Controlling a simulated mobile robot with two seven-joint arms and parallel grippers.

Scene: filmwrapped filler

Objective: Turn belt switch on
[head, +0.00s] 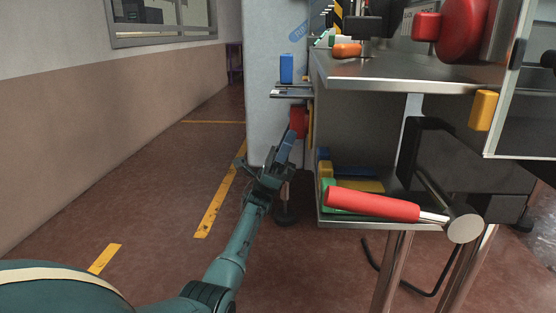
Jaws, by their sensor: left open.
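A red round part on a yellow backing, which looks like the belt switch (298,121), sits on the side of the machine, just below a small side shelf. It is seen edge-on and partly covered, so I cannot tell its setting. My left gripper (286,149) reaches up from the bottom of the head view with its blue fingers just below the red part. It looks empty and is open. I cannot tell whether its fingertips touch the red part. My right gripper is not in view.
A steel table (420,72) fills the right side, with an orange item (347,50) on top. A red-handled bar (372,204) crosses its lower shelf. A blue block (287,68) stands on the small shelf (291,93). The floor (150,190) at left is clear.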

